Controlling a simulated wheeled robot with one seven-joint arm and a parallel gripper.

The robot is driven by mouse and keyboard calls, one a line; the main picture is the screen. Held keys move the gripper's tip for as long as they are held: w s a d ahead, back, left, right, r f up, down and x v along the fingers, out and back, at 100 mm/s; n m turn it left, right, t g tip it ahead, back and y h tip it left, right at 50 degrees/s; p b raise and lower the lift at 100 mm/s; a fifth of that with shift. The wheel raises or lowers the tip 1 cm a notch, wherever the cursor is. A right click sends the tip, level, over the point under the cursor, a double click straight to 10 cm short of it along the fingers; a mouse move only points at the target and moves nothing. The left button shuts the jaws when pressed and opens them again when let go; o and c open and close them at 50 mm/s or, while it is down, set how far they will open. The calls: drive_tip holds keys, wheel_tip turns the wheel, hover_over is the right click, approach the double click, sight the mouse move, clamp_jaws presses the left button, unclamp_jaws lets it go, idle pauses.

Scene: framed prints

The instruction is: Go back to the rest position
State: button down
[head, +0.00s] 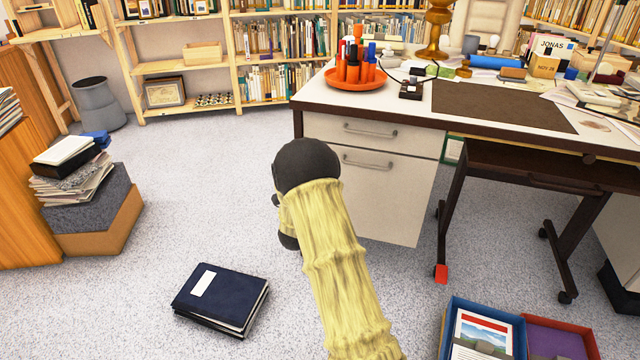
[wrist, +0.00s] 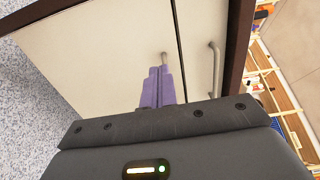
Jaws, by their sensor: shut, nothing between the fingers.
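My gripper shows in the wrist view (wrist: 158,72), its two purple fingers pressed together and empty. It points toward the white front of the desk cabinet (wrist: 110,50), near a metal handle, and I cannot tell the exact gap. In the head view my arm, in a yellow sleeve, reaches up from the bottom and ends in front of the cabinet (head: 390,190). The fingers are hidden there behind the dark rounded wrist part.
The desk (head: 470,115) holds an orange tray (head: 355,85) with pens. A dark blue binder (head: 220,295) lies on the floor to the left. A blue box (head: 447,330) with a picture is at bottom right. Open carpet lies left of my arm.

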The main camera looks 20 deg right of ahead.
drive_tip(key=s+a+r+n+g+y+p, duration=0.5)
drive_tip(key=s+a+r+n+y+p, duration=0.4)
drive_tip(key=s+a+n, duration=0.5)
drive_tip(key=s+a+r+n+g+y+p, duration=0.1)
drive_tip(key=s+a+r+n+g+p, duration=0.15)
drive_tip(key=s+n, duration=0.55)
drive_tip(key=s+a+r+n+g+y+p, duration=0.15)
drive_tip(key=s+n+g, duration=0.25)
drive_tip(key=s, duration=0.8)
drive_tip(key=w+p+v, duration=0.3)
drive_tip(key=p+v, duration=1.5)
drive_tip(key=w+r+p+v, duration=0.1)
drive_tip(key=w+p+v, duration=0.3)
drive_tip(key=p+v, duration=1.5)
drive_tip(key=shift+w+d+r, duration=0.4)
drive_tip(key=shift+w+d, duration=0.15)
